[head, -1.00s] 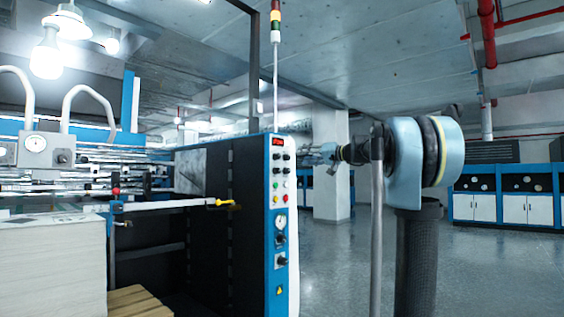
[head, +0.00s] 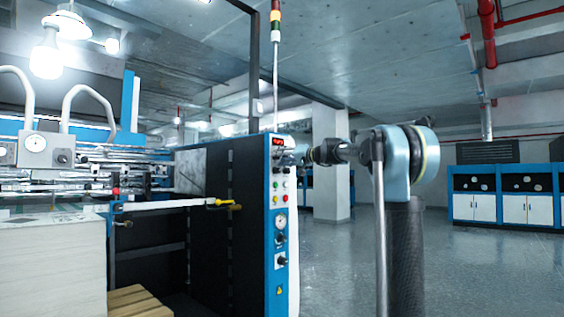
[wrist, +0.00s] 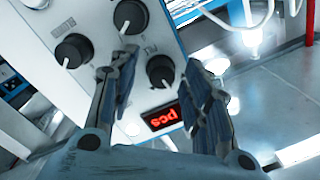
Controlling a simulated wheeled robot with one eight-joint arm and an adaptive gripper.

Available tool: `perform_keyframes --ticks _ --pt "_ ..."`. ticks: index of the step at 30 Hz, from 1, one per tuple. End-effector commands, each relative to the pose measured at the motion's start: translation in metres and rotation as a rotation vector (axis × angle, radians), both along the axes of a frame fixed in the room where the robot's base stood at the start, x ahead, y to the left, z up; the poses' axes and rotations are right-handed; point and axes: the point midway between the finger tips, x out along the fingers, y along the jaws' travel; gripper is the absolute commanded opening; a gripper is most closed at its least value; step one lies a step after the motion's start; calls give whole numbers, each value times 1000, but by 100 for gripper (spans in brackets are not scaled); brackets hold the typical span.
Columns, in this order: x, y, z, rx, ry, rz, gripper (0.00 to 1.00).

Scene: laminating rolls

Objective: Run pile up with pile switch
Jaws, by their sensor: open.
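The control panel (head: 275,225) stands upright on the machine's right end, with a red display (head: 278,141), black knobs, coloured buttons and a gauge. Which control is the pile switch I cannot tell. My gripper (head: 300,156) is beside the panel's upper part in the head view; its fingertips are small and unclear there. In the wrist view my gripper (wrist: 162,62) is open and empty, with one black knob (wrist: 160,72) between the fingers in the picture. Another knob (wrist: 130,15) and a third knob (wrist: 72,52) lie further left. Contact cannot be told. The paper pile (head: 55,265) stands at left.
The pile sits by a wooden pallet (head: 138,302). A white bar with a yellow handle (head: 222,203) sticks out left of the panel. A pillar (head: 332,175) and blue-white cabinets (head: 500,195) stand behind. The grey floor (head: 480,265) at right is clear.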

Motion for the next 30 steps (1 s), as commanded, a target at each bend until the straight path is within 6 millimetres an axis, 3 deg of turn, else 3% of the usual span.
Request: perform_keyframes --ticks 6,12,30 --pt "0 0 0 0 0 0 44" --pt "0 0 0 0 0 0 0" --pt "1 -1 -1 55 74 -3 0"
